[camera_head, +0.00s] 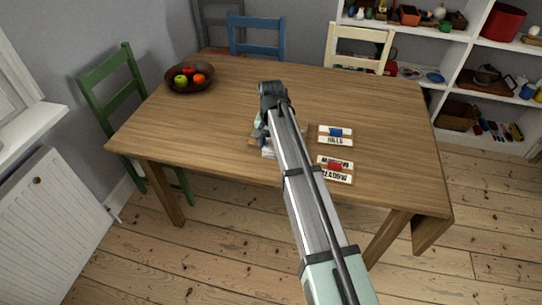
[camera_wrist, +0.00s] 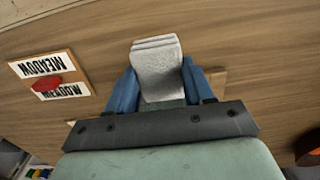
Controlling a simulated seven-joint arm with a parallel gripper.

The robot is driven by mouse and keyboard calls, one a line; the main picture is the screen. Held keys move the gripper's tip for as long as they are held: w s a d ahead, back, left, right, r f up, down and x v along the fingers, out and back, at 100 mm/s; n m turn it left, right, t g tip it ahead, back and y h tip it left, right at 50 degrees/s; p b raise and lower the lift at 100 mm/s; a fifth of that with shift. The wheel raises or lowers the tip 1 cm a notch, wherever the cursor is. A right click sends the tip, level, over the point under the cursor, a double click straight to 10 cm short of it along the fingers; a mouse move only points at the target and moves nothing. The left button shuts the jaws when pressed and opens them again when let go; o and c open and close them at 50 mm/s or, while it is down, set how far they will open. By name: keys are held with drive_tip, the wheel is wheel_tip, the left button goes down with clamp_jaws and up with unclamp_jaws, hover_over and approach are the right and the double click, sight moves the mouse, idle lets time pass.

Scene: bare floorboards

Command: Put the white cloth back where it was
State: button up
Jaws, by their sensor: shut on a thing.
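The white cloth (camera_wrist: 158,62) is a folded, pale grey-white pad in the wrist view. It sits between the two blue fingers of my gripper (camera_wrist: 160,85), which is shut on it. Its far end sticks out past the fingertips over the wooden table. In the head view my arm hides most of my gripper, which is over the table's middle. A white patch (camera_head: 268,152) shows beside the arm there; I cannot tell if it is the cloth. A tan board edge (camera_wrist: 217,80) shows behind the right finger, mostly hidden.
On the table (camera_head: 210,125), right of my arm, lie a HILLS board (camera_head: 336,141) with a blue piece and a MEADOW board (camera_head: 334,176) with a red piece. A fruit bowl (camera_head: 190,89) stands at the back left. The table's back right is clear. Chairs surround it.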

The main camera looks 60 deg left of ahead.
sight(271, 145)
drive_tip(key=shift+f, duration=2.95)
drive_tip(key=shift+f, duration=0.1)
drive_tip(key=o, duration=1.2)
wheel_tip(271, 145, up, 12)
drive_tip(key=shift+r, duration=0.15)
